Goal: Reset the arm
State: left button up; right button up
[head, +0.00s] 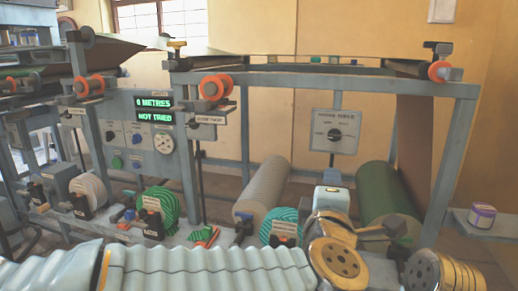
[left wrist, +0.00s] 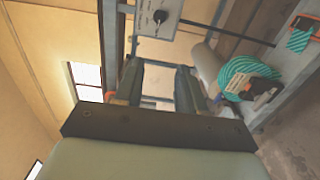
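My left arm comes in from the left along the bottom of the head view, in a pale ribbed sleeve with yellow-banded joints. It lies in front of the press frame and hides its lower part. In the left wrist view, my left gripper (left wrist: 158,82) has its two dark fingers apart, with nothing visible between them. I cannot make out its fingertips in the head view. My right gripper is in neither view.
A grey press frame (head: 320,82) with orange-collared rollers fills the middle. A green display (head: 154,109) reads "0 METRES" and "NOT TRIED". A grey roll (head: 262,188) and a green roll (head: 388,195) sit low. A small tin (head: 482,215) stands on a right-hand shelf.

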pick_arm(q)
jog(key=w+a+f+m+g+p, duration=0.2)
jog(key=w+a+f+m, duration=0.1)
jog(key=f, duration=0.6)
jog(key=w+a+f+m+g+y+p, duration=0.1)
jog(key=w+a+f+m+g+p, duration=0.2)
jog(key=f, duration=0.7)
jog(key=w+a+f+m+g, duration=0.1)
jog(key=w+a+f+m, duration=0.2)
jog(key=f, duration=0.6)
jog(key=s+a+f+m+g+p, duration=0.15)
jog(key=s+a+f+g, duration=0.25)
jog(key=s+a+f, duration=0.45)
jog(key=s+a+f+m+g+p, duration=0.1)
jog(key=s+a+f+g+p, duration=0.35)
jog(key=f, duration=0.65)
jog(key=s+a+f+m+g, duration=0.1)
jog(key=s+f, duration=0.1)
jog(key=s, duration=0.3)
jog(key=s+a+f+g, duration=0.1)
jog(key=s, duration=0.4)
jog(key=shift+s+a+f+m+b, duration=0.3)
jog(key=shift+s+f+m+b, duration=0.05)
jog(key=shift+b, duration=0.05)
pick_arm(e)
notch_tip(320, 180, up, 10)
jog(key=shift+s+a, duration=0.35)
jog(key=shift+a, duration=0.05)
